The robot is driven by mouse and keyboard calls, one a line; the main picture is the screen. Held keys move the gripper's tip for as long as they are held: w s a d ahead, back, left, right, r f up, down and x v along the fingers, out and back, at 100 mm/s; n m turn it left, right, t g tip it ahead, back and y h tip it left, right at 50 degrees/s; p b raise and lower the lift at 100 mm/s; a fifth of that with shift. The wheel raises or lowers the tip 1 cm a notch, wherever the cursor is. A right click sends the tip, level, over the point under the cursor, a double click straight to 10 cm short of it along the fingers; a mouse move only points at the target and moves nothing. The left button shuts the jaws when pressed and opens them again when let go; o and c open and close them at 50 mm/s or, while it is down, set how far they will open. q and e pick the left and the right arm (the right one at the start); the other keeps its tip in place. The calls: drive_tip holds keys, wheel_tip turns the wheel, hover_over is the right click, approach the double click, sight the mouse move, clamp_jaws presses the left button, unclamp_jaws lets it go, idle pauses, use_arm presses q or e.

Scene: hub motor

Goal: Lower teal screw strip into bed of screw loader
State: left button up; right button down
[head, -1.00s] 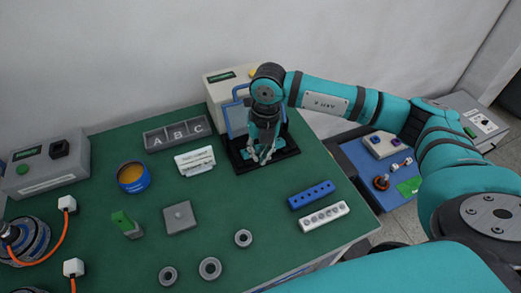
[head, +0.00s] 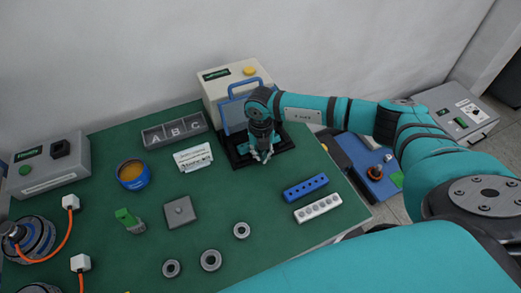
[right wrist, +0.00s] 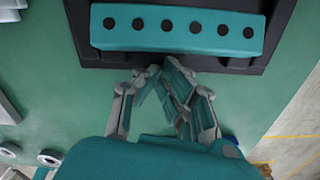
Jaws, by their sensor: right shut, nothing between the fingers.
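The teal screw strip (right wrist: 177,28) shows in the right wrist view as a bar with a row of dark holes. It lies along the black bed (right wrist: 220,61) of the screw loader (head: 231,82). In the head view the strip is mostly hidden by my right gripper. My right gripper (head: 262,158) points down at the front of the bed. In the right wrist view its fingertips (right wrist: 161,70) are together and empty, just beside the strip's near long edge. I cannot tell whether they touch it. My left gripper is not in view.
A blue strip (head: 306,188) and a white strip (head: 318,208) lie right of centre. A label card (head: 194,157) and an A-B-C tray (head: 174,131) stand left of the loader. Several grey rings and a grey plate (head: 179,211) lie in front.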

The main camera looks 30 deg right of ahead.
drive_tip(key=shift+w, duration=0.25)
drive_tip(key=shift+d, duration=0.1)
drive_tip(key=shift+w+d+f+b, duration=0.2)
drive_tip(key=shift+w+b, duration=0.3)
drive_tip(key=shift+b, duration=0.25)
drive_tip(key=shift+w, duration=0.3)
drive_tip(key=shift+r, duration=0.25)
drive_tip(key=shift+d, duration=0.1)
